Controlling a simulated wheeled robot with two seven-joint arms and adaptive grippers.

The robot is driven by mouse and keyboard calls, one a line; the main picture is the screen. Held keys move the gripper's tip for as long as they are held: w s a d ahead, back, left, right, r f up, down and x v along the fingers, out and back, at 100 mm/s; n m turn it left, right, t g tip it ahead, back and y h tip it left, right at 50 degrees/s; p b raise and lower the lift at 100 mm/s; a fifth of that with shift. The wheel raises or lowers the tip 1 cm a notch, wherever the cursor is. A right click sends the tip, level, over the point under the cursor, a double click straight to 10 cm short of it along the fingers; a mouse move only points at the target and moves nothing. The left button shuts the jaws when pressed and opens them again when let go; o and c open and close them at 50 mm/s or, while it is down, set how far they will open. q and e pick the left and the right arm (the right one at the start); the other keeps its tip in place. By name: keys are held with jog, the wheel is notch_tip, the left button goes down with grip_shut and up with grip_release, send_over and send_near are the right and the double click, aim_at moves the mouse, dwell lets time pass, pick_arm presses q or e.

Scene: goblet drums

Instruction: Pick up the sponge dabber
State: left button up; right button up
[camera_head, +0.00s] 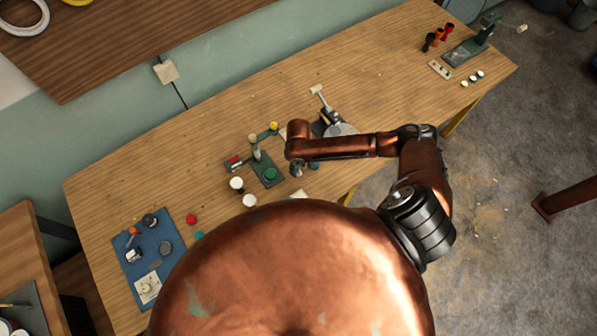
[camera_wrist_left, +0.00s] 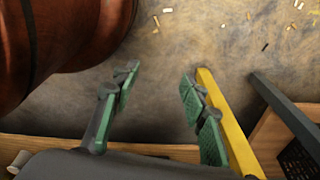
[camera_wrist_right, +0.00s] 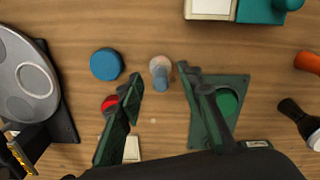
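The sponge dabber looks to be the small upright piece with a pale pinkish round end and a blue-grey stem (camera_wrist_right: 160,72) in the right wrist view. It stands between the spread fingers of my right gripper (camera_wrist_right: 162,86), slightly beyond the tips, and I see no contact. In the head view my right gripper (camera_head: 298,168) hangs below the copper arm, which covers most of that spot, so I cannot make out the dabber there. My left gripper (camera_wrist_left: 158,78) is open and empty above the floor beside the table edge. It is not visible in the head view.
Close around the dabber are a blue round lid (camera_wrist_right: 106,64), a green press stand (camera_wrist_right: 228,105) and a red knob (camera_wrist_right: 110,103). A grey disc device (camera_wrist_right: 25,80) stands at left. White pots (camera_head: 237,184) and a blue mat (camera_head: 150,250) lie further along the table.

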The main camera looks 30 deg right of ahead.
jog(key=c, duration=0.6)
grip_shut()
pick_arm(q)
jog(key=shift+s+f, duration=0.1)
jog(key=shift+s, duration=0.8)
jog(key=shift+w, duration=0.25)
pick_arm(e)
jog(key=shift+r, duration=0.15)
